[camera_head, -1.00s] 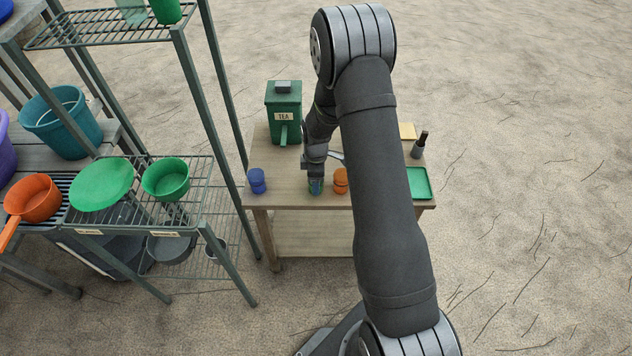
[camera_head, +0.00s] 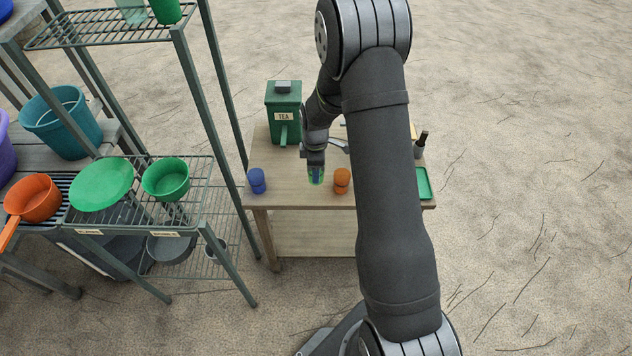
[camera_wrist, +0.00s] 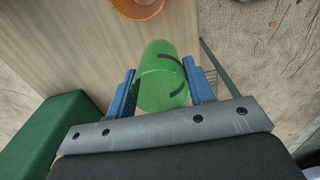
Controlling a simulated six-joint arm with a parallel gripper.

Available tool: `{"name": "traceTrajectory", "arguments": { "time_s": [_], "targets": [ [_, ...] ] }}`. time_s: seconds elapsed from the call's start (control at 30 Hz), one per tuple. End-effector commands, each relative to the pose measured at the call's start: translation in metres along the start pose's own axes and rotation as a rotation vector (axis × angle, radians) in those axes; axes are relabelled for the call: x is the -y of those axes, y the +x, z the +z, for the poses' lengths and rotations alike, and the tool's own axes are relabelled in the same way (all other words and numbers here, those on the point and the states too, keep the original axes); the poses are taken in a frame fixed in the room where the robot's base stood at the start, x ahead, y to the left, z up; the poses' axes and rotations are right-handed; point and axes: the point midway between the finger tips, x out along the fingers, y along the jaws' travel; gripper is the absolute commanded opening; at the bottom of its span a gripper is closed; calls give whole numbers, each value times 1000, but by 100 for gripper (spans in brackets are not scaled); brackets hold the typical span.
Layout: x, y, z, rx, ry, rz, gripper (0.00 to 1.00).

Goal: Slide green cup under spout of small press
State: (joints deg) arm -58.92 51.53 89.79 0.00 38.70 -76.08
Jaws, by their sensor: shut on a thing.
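The green cup (camera_wrist: 163,75) is between the blue fingers of my gripper (camera_wrist: 160,88) in the wrist view, and the gripper is shut on it. In the head view my gripper (camera_head: 316,172) holds the green cup (camera_head: 316,180) over the small wooden table (camera_head: 295,198), between the blue cup and the orange cup. Whether the cup touches the tabletop cannot be told. A green box labelled TEA (camera_head: 284,108), with a spout-like piece on its front, stands at the table's back left. A small silver piece (camera_head: 338,145) shows beside my arm. My arm hides the table's middle, and no other press is clearly seen.
A blue cup (camera_head: 257,180) stands left of my gripper and an orange cup (camera_head: 342,180) stands close to its right. A green tray (camera_head: 424,184) and a dark bottle (camera_head: 421,145) are at the right. A metal rack (camera_head: 215,185) stands close to the table's left side.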

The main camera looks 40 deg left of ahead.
Motion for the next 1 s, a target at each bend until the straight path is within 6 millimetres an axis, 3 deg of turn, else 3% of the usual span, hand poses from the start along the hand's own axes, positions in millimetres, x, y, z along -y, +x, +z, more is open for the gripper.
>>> {"name": "traceTrajectory", "arguments": {
  "time_s": [0.17,0.57,0.77,1.0],
  "targets": [
    [0,-9,0,0,0,1,37],
    [-7,-9,0,0,-4,0,37],
    [-52,-9,6,-1,-37,3,37],
    [-128,-12,21,-1,-105,6,37]
  ]
}}
